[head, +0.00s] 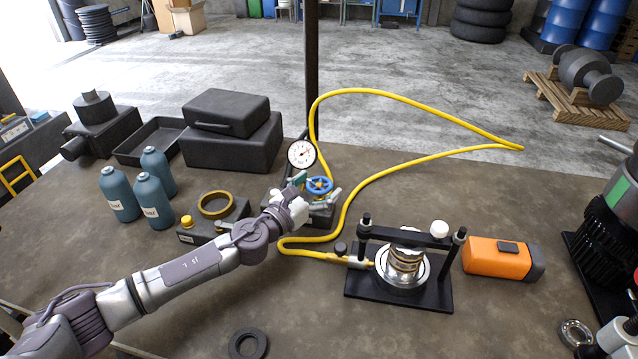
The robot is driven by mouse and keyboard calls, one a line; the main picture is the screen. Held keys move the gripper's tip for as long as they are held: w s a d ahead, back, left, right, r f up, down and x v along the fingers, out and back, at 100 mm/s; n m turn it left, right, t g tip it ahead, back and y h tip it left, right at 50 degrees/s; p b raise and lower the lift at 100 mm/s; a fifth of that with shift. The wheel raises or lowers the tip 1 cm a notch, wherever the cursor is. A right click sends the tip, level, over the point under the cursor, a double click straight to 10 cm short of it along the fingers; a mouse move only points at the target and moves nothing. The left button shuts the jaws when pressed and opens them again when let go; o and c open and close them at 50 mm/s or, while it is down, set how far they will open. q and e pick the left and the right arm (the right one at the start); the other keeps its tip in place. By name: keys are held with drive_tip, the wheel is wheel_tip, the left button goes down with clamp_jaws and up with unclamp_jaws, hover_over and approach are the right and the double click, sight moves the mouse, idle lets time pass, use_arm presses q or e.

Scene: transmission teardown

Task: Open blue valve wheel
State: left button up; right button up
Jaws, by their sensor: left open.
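The blue valve wheel (320,185) sits on a dark pump block (322,217) in the middle of the table, below a round white dial gauge (301,153). My left arm reaches in from the lower left. My left gripper (312,190) is at the wheel, open, with its fingers around or just beside the wheel's left side. I cannot tell whether the fingers touch it. The gripper and wrist hide part of the block. My right gripper does not show clearly; only a piece of hardware appears at the lower right edge.
A yellow hose (352,196) loops from the pump to a black press frame (398,300) on the right. An orange tool (500,259) lies beyond it. Teal bottles (152,201), a brass ring (215,205) and black cases (232,143) stand left. The front middle table is mostly clear.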

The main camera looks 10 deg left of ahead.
use_arm(q)
drive_tip(key=shift+w, duration=0.15)
drive_tip(key=c, duration=1.1)
drive_tip(key=shift+d+r+n+y+p, duration=0.1)
drive_tip(key=shift+r+n+y+p, duration=0.1)
drive_tip(key=shift+n+y+p, duration=0.4)
drive_tip(key=shift+c, duration=0.2)
drive_tip(key=n+t+y+p, duration=0.1)
drive_tip(key=y+p, duration=0.1)
drive_tip(key=p, duration=0.1)
drive_tip(key=shift+d+n+y, duration=0.1)
drive_tip(key=shift+n+y, duration=0.2)
drive_tip(key=shift+n+t+y+p, duration=0.3)
drive_tip(key=shift+n+y, duration=0.1)
drive_tip(key=shift+y, duration=0.2)
drive_tip(key=n+y, duration=0.2)
drive_tip(key=y, duration=0.1)
drive_tip(key=shift+f+y+p, duration=0.15)
drive_tip(key=shift+y+p, duration=0.25)
drive_tip(key=shift+n+y, duration=1.6)
drive_tip(key=shift+y, duration=0.7)
drive_tip(key=shift+g, duration=0.4)
